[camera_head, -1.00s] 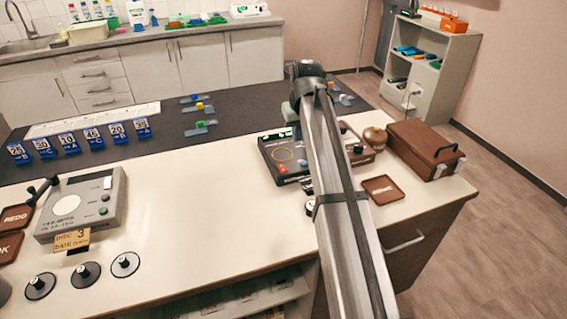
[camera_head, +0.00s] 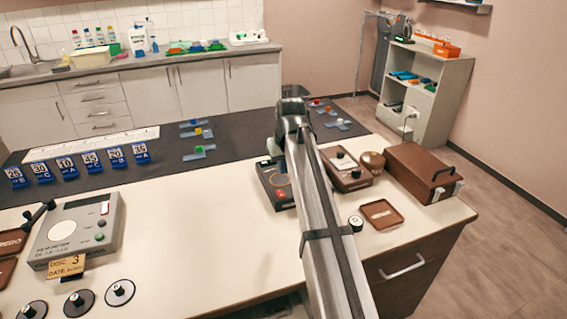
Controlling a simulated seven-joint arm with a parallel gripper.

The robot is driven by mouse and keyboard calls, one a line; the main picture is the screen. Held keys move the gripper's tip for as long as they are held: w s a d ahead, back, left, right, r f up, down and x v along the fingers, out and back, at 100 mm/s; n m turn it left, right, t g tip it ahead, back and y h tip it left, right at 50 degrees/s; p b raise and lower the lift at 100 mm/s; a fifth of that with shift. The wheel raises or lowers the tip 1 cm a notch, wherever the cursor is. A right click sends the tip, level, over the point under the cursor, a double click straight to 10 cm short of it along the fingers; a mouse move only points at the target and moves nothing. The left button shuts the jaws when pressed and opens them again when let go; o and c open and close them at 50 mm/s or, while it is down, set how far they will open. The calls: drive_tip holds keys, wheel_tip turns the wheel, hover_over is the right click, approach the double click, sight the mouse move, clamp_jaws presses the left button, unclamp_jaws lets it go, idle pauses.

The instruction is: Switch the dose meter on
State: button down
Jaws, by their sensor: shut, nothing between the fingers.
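No device carries a readable "dose meter" label, so I cannot tell which one it is. A dark device (camera_head: 268,178) with a red-lit part stands at the middle right of the counter, partly behind my arm. A brown device (camera_head: 350,178) with a dark knob stands just right of my arm. A grey device (camera_head: 85,232) with a dial, a green button and a small window stands at the left. My gripper (camera_head: 274,147) is at the far end of my arm, over the dark device's back edge. It is shut and empty. Its fingertips are mostly hidden; contact cannot be told.
A brown case (camera_head: 425,172) and a small brown tray (camera_head: 381,214) stand at the right. Blue number tags (camera_head: 67,167) line the dark strip at the back left. Round black knobs (camera_head: 78,303) sit at the front left. The counter's middle is clear.

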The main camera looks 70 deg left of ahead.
hover_over(281, 195)
drive_tip(key=f, duration=0.8)
drive_tip(key=shift+d, duration=0.3)
drive_tip(key=shift+f, duration=0.85)
drive_tip(key=shift+d+f+y, duration=0.35)
drive_tip(key=shift+f+y, duration=0.05)
drive_tip(key=shift+a, duration=0.25)
drive_tip(key=shift+a+r, duration=0.1)
drive_tip(key=shift+a, duration=0.05)
drive_tip(key=shift+a+r, duration=0.25)
drive_tip(key=shift+a, duration=0.35)
drive_tip(key=shift+r, duration=0.1)
drive_tip(key=v, duration=1.3)
drive_tip(key=shift+d+r, duration=0.25)
drive_tip(key=shift+d, duration=0.2)
